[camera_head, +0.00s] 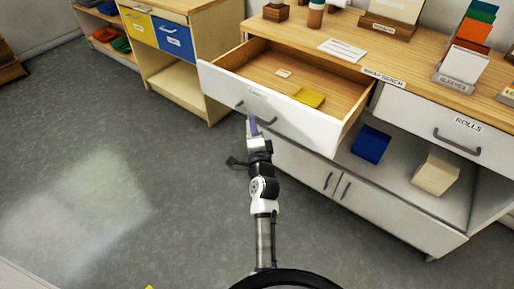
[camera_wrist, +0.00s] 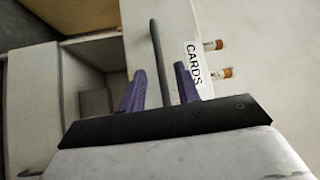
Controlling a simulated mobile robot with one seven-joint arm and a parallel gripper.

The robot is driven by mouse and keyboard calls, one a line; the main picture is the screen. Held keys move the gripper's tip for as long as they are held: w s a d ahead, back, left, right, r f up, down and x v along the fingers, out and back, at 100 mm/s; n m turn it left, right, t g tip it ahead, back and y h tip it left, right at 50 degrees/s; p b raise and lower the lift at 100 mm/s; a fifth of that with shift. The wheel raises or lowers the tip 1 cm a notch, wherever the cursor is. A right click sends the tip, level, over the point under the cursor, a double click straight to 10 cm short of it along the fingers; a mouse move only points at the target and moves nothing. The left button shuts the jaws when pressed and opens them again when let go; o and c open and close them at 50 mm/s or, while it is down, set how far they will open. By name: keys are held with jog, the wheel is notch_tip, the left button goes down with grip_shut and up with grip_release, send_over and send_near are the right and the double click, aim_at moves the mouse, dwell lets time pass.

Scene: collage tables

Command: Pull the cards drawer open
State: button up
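The cards drawer (camera_head: 300,126) is pulled well out from the bench in the head view, with its wooden inside showing. Its white front has a dark bar handle (camera_head: 268,121). In the wrist view the CARDS label (camera_wrist: 194,64) is beside the handle (camera_wrist: 157,50). My gripper (camera_head: 251,126) is at the drawer front by the handle. In the wrist view its two purple fingers (camera_wrist: 160,88) are spread apart, with the handle bar running between them. I see a gap on each side of the bar; contact cannot be told.
A yellow card (camera_head: 309,97) and a small cream piece (camera_head: 284,73) lie in the drawer. The ROLLS drawer (camera_head: 455,130) is shut at the right. A blue box (camera_head: 371,144) and a cream box (camera_head: 436,173) stand on the shelf below. The floor at left is clear.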

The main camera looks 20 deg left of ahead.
jog(key=b+v, duration=0.2)
jog(key=v, duration=0.6)
jog(key=shift+s, duration=0.25)
